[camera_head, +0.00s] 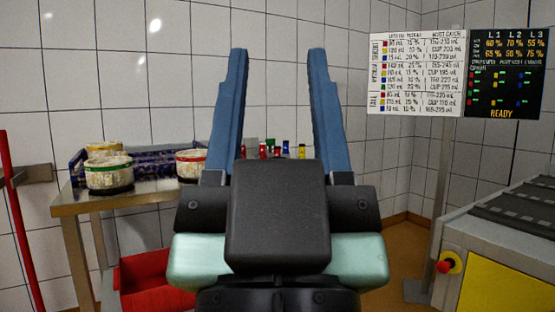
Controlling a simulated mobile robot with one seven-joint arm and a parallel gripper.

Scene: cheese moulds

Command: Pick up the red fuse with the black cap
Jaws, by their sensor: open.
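My gripper (278,52) fills the middle of the view, its two blue fingers pointing up and wide apart, with nothing between the tips. Several small coloured fuses stand in a row on the table, seen between the fingers. One red fuse (263,152) stands left of centre, and another red fuse (277,151) is just right of it. A further red piece shows at the left finger's inner edge. Green, blue (285,147) and yellow (302,151) ones stand among them. Their caps are too small to tell, so I cannot tell which red one has a black cap. My gripper body hides their lower surroundings.
A metal table (72,205) at left holds a dark blue tray (150,165) and several banded cheese moulds (108,174). A red crate (148,283) is below. A machine with a conveyor (515,205) and red button stands right. A printed chart (414,75) and lit display (507,72) are behind.

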